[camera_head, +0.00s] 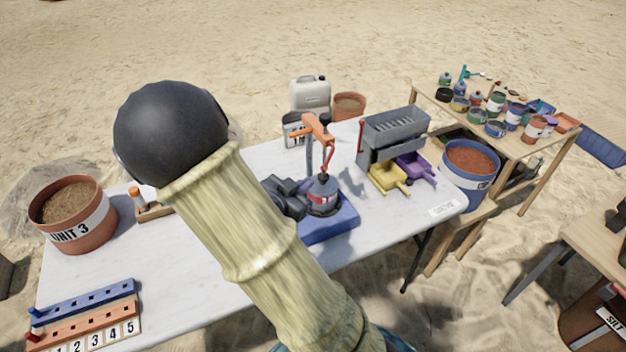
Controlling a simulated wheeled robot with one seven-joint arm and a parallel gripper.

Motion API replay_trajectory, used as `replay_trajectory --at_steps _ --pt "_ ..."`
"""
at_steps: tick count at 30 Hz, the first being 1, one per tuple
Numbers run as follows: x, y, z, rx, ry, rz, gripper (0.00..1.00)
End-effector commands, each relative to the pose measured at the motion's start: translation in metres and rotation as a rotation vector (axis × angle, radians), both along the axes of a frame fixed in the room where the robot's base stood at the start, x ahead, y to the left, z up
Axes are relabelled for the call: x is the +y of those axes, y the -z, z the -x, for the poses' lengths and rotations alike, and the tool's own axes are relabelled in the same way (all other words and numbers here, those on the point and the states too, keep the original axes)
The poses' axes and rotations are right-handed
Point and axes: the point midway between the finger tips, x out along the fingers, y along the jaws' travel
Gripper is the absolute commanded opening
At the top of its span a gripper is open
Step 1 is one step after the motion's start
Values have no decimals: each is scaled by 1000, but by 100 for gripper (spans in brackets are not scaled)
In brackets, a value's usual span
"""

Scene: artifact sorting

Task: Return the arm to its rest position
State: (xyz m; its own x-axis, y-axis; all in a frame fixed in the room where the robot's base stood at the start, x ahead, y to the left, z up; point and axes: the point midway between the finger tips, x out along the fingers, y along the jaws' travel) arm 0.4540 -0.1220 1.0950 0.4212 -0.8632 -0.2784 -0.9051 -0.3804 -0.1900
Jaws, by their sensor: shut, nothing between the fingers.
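My arm crosses the middle of the view as a thick beige link with a black rounded joint at its upper left end. A dark grey part that looks like my gripper (288,196) shows just right of this link, partly hidden by it. It is shut, with nothing seen in it. It appears close to a grey vessel with a red-marked label (322,192) on a blue base (335,225); I cannot tell whether they touch. An orange-topped stand (318,127) rises behind the vessel.
A blue bucket (468,185) and a wooden table (535,150) crowded with jars stand right.

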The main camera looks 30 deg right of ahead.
Motion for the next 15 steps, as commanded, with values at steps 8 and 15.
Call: replay_trajectory --at_steps 8,15 --pt "10 -4 5 2 -1 0 0" --pt "11 -4 5 1 -3 0 0"
